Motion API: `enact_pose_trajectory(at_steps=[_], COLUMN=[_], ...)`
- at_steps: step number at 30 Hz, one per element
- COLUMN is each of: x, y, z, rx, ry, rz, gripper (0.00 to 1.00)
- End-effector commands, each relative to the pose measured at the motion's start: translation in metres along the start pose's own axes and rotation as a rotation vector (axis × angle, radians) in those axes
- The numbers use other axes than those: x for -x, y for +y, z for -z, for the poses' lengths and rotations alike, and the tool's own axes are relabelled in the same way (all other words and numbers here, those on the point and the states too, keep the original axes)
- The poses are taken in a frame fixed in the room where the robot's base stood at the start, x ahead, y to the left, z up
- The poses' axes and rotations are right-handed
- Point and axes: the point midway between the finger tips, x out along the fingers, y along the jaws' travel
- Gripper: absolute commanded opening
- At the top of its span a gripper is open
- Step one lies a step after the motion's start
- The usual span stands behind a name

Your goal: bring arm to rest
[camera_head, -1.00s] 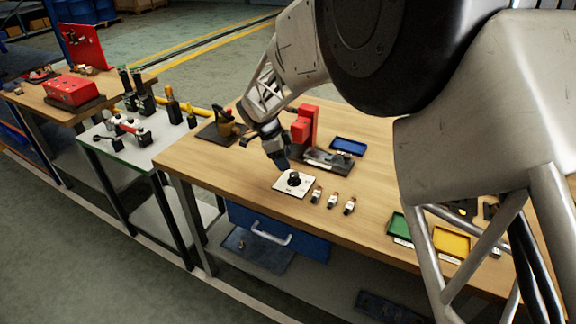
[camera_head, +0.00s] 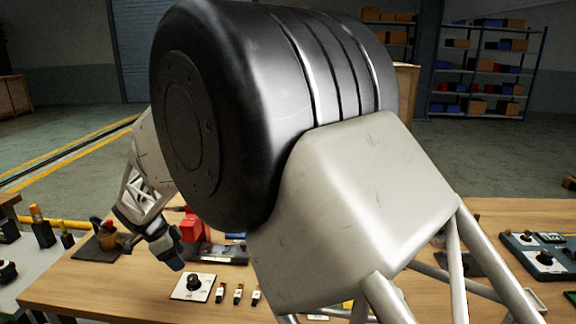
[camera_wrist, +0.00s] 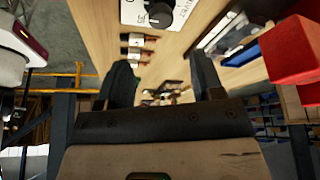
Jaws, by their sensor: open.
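My arm reaches over the wooden workbench (camera_head: 70,290), bent at a large black joint. My gripper (camera_head: 176,263) hangs above the bench, just behind and left of a white plate with a black knob (camera_head: 194,286). In the wrist view my gripper (camera_wrist: 163,75) has its two dark fingers wide apart, with nothing between them. That view also shows the knob plate (camera_wrist: 150,14) beyond the fingers at the top.
A red device (camera_head: 194,225) stands behind my gripper and also fills the right of the wrist view (camera_wrist: 292,50). Several small parts (camera_head: 238,293) lie right of the plate. A control panel (camera_head: 540,255) is at the far right. My arm hides the bench's middle.

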Motion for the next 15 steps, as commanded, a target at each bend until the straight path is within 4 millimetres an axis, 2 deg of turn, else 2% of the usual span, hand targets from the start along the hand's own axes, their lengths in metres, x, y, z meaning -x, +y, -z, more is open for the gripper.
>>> enact_pose_trajectory(at_steps=[5,10,15], x=[0.007,0.017,0.024], y=[0.012,0.036,0.071], z=[0.043,0.105,0.171], rx=[0.047,0.13,0.23], ry=[-0.023,-0.06,-0.102], rz=[-0.004,-0.006,0.003], gripper=[0.61,0.61,0.61])
